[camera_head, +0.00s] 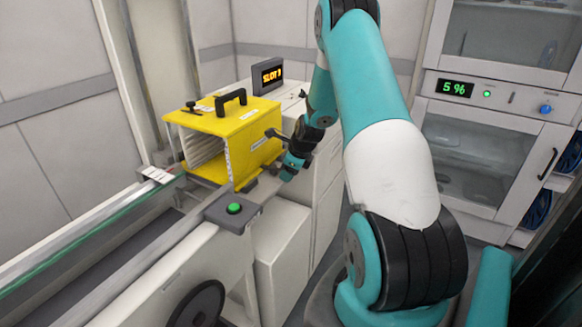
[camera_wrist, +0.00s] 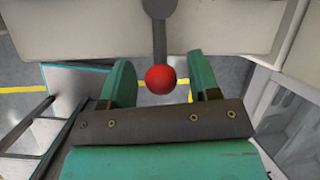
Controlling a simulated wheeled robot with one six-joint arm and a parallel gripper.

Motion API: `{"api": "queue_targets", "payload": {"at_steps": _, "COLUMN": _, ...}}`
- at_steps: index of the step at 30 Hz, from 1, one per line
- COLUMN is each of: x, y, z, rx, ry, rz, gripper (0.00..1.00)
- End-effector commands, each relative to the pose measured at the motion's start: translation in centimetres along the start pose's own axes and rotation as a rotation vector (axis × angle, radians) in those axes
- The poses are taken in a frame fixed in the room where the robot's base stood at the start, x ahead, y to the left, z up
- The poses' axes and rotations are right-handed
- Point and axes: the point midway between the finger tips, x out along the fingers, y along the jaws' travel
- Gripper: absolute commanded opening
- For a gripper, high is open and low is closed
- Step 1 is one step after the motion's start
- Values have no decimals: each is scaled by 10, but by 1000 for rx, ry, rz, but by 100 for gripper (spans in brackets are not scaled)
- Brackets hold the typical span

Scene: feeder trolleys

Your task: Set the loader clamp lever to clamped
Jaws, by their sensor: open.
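The clamp lever (camera_wrist: 160,42) shows in the wrist view as a dark grey rod hanging from a round pivot at the top, with a red ball knob (camera_wrist: 160,79) at its end. My gripper (camera_wrist: 163,68) is open, with one teal finger on each side of the knob and a gap on both sides. In the head view my gripper (camera_head: 284,166) is at the right side of the yellow loader box (camera_head: 237,128). The red knob is not visible there, apparently hidden by my gripper and arm.
A display reading SLOT (camera_head: 267,76) stands behind the yellow box. A rail with a green button (camera_head: 234,208) runs in front of it. Grey floor with yellow lines shows below my gripper.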

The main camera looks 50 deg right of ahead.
Motion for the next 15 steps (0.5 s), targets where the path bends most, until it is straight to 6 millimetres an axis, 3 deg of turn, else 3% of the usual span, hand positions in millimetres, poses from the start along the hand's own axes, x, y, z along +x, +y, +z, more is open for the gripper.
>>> {"api": "queue_targets", "payload": {"at_steps": 7, "x": -27, "y": -1, "z": 0, "rx": 0, "ry": -2, "rz": -4, "gripper": 56}}
{"api": "queue_targets", "payload": {"at_steps": 15, "x": -96, "y": -1, "z": 0, "rx": 0, "ry": -2, "rz": -7, "gripper": 56}}
